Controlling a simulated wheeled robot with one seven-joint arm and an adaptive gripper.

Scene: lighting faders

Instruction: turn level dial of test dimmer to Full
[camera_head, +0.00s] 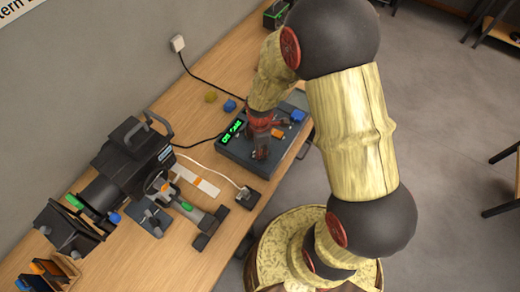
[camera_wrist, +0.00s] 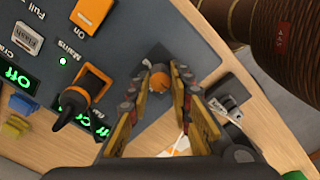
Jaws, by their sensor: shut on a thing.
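The test dimmer (camera_head: 232,150) is a dark grey box on the wooden bench, with green lit displays. In the wrist view, its panel (camera_wrist: 135,35) carries labels reading "Mains", "Flash", "On" and part of "Full". My gripper (camera_head: 260,152) is over the front part of the panel, pointing down. One display (camera_wrist: 15,77) reads "Off".
An orange control (camera_wrist: 92,82) with a dark handle and an orange switch (camera_wrist: 92,12) are beside my fingers. A stage lantern (camera_head: 130,165) and cables lie left on the bench. Blue (camera_head: 229,105) and yellow (camera_head: 211,96) pieces lie behind the dimmer.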

